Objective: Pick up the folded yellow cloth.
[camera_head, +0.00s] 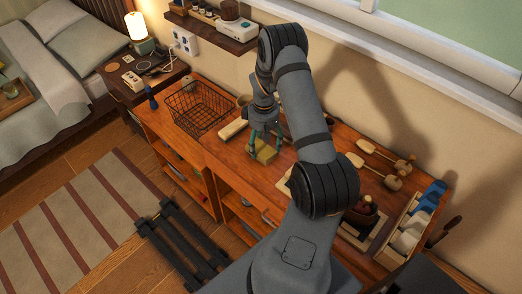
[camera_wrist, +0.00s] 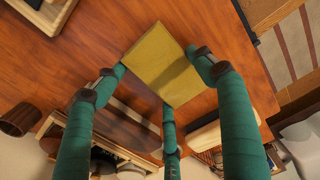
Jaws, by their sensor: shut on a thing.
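The folded yellow cloth (camera_head: 264,153) is a small flat square pad on or just above the wooden dresser top, below my gripper. In the wrist view the yellow cloth (camera_wrist: 163,60) sits between the green fingers of my gripper (camera_wrist: 163,85). The left and right fingers touch or nearly touch its two sides, and a third finger reaches its near edge. My gripper (camera_head: 264,143) is shut on the cloth. I cannot tell whether the cloth is clear of the wood.
A black wire basket (camera_head: 198,107) stands on the dresser (camera_head: 227,157) to the left. A pale block-like item (camera_head: 233,129) lies close to the gripper. A wall shelf (camera_head: 212,30) hangs behind.

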